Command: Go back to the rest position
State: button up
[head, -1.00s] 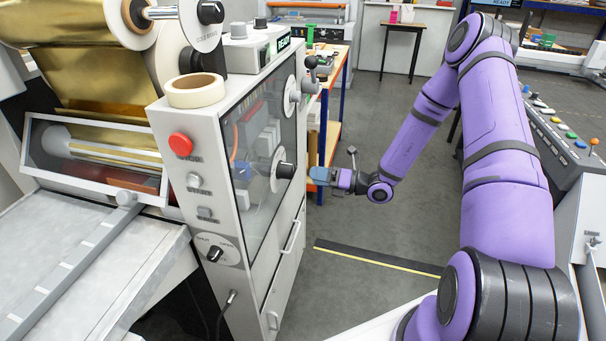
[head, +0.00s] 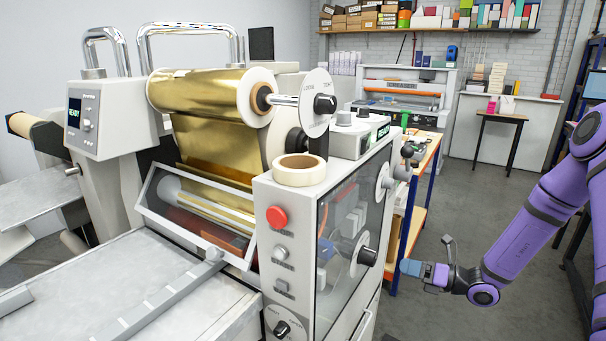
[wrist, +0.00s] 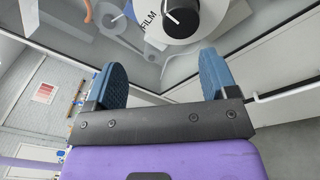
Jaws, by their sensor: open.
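My gripper (head: 408,267) is at the end of my purple arm, in the right half of the head view. It points left at the side of the foil machine, near the black knob (head: 367,256) on its side panel. In the wrist view my gripper (wrist: 162,85) has its two blue fingers spread apart with nothing between them. The knob (wrist: 183,14), on a white disc marked FILM, lies ahead of the fingers, and a gap shows between them and it.
The machine's side cabinet (head: 300,222) has a red button (head: 276,217) and a tape roll (head: 299,170) on top. A wooden bench (head: 431,150) with blue legs stands behind my gripper. A small table (head: 500,118) is farther back. Grey floor (head: 445,215) is open between.

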jog(key=s+a+r+n+g+h, duration=0.3)
jog(key=s+r+n+g, duration=0.2)
jog(key=s+r+n, duration=0.3)
jog(key=s+a+r+n+g+h, duration=0.3)
jog(key=s+r+n+g, duration=0.2)
jog(key=r+n, duration=0.55)
jog(key=s+d+r+n+t+h, duration=0.2)
jog(key=s+r+n+t+h, duration=0.1)
jog(key=s+r+n, duration=0.4)
jog(key=s+d+r+n+t+h, duration=0.3)
jog(key=s+r+n+h, duration=0.3)
jog(key=s, duration=0.4)
jog(key=shift+s+r+n+t+h, duration=0.3)
jog(key=shift+s+r+n, duration=0.05)
jog(key=shift+r, duration=0.45)
